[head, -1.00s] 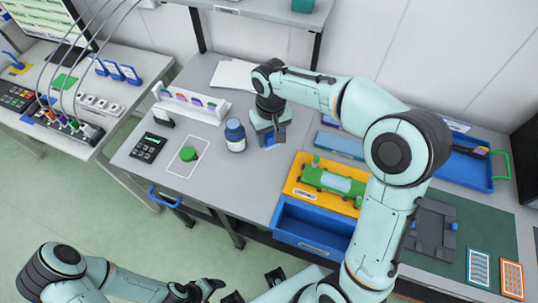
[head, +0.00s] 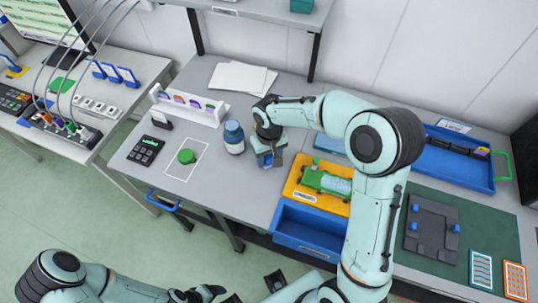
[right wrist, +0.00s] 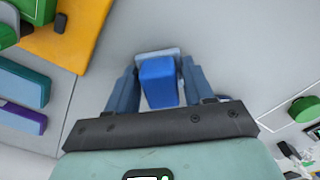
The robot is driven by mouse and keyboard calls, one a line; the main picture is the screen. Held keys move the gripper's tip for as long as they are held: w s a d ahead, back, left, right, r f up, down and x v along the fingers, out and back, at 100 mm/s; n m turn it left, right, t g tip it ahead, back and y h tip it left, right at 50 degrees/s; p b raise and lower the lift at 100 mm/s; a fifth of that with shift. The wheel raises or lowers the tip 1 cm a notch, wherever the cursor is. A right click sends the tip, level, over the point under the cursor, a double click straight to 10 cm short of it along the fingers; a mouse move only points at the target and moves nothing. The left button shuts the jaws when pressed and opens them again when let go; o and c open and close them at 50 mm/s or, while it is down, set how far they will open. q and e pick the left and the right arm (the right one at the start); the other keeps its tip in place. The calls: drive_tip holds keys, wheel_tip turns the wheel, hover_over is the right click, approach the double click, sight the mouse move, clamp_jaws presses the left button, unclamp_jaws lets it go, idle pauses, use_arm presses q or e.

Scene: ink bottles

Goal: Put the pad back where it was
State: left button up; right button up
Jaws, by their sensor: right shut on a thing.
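My right gripper (head: 270,160) is low over the grey bench, between the blue bottle (head: 234,138) and the orange tray (head: 298,186). In the right wrist view its blue fingers (right wrist: 158,88) are shut on a blue block with a pale grey plate at its far end (right wrist: 158,72), which looks like the pad. In the head view the pad is mostly hidden by the gripper. I cannot tell whether it touches the bench. My left gripper (head: 212,293) is at the bottom edge, away from the bench, and its jaws are unclear.
A white rack (head: 190,104) and paper sheets (head: 240,77) are behind. A dark plate with blue knobs (head: 432,228) lies on the green mat at right. Bench in front of the bottle is clear.

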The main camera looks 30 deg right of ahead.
drive_tip(key=shift+f, duration=0.2)
drive_tip(key=o, duration=1)
use_arm(q)
drive_tip(key=shift+s+f, duration=0.1)
drive_tip(key=shift+f, duration=0.05)
use_arm(e)
drive_tip(key=shift+r, duration=0.15)
drive_tip(key=shift+r, duration=0.3)
use_arm(q)
drive_tip(key=shift+w+r+p, duration=0.6)
drive_tip(key=shift+r+p, duration=0.05)
drive_tip(key=shift+r, duration=0.25)
use_arm(e)
wheel_tip(320, 180, up, 12)
drive_tip(key=shift+f, duration=0.2)
